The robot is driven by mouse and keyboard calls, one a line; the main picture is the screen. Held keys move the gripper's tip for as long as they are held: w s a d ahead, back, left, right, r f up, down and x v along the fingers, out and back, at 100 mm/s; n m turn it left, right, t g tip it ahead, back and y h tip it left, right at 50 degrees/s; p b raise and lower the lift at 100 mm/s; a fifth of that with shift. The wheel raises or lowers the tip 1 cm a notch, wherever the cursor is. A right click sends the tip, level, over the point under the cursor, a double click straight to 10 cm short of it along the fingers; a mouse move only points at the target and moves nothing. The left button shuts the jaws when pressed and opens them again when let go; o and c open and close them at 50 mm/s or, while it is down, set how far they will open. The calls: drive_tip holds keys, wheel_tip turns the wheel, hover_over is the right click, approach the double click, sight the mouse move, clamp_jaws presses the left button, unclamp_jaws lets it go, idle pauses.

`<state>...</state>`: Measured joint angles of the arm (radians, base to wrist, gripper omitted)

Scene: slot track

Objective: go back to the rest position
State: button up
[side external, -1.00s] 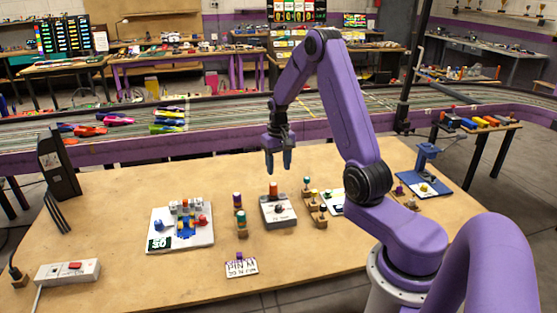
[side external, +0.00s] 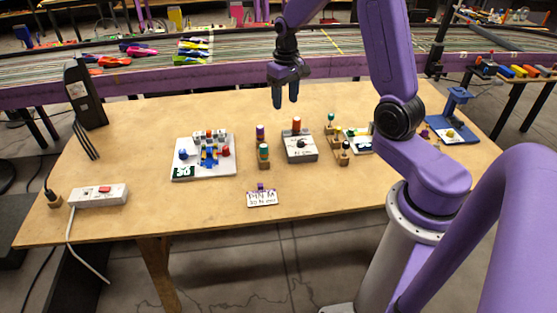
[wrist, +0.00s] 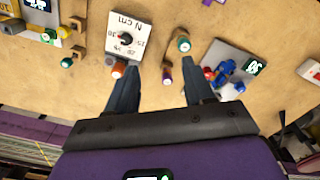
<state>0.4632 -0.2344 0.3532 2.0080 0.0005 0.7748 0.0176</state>
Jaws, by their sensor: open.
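My gripper (side external: 286,92) hangs in the air above the wooden table (side external: 330,195), pointing down. Its two dark fingers are apart with nothing between them; the wrist view shows the open gripper (wrist: 155,90) too. Below and slightly right of it in the side view stands a grey box with a dial (side external: 299,146) and an orange-brown cylinder (side external: 297,125) at its back edge. The fingers are clear of everything on the table.
A white board with coloured parts (side external: 204,156) lies left. Wooden stands with coloured knobs (side external: 263,150) are near the middle. A small sign (side external: 262,198) is at the front. A power strip (side external: 98,195) and dark upright panel (side external: 85,93) stand far left. A blue stand (side external: 457,115) is right.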

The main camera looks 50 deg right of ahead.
drive_tip(key=s+a+r+n, duration=0.4)
drive_tip(key=s+a+n, duration=0.55)
drive_tip(key=a, duration=0.65)
drive_tip(key=s+a+r+n, duration=0.1)
drive_tip(key=s+n, duration=0.2)
drive_tip(key=s, duration=0.6)
drive_tip(key=s+a+n, duration=0.2)
drive_tip(key=s+n, duration=0.1)
drive_tip(key=s, duration=0.6)
drive_tip(key=shift+s+r, duration=0.4)
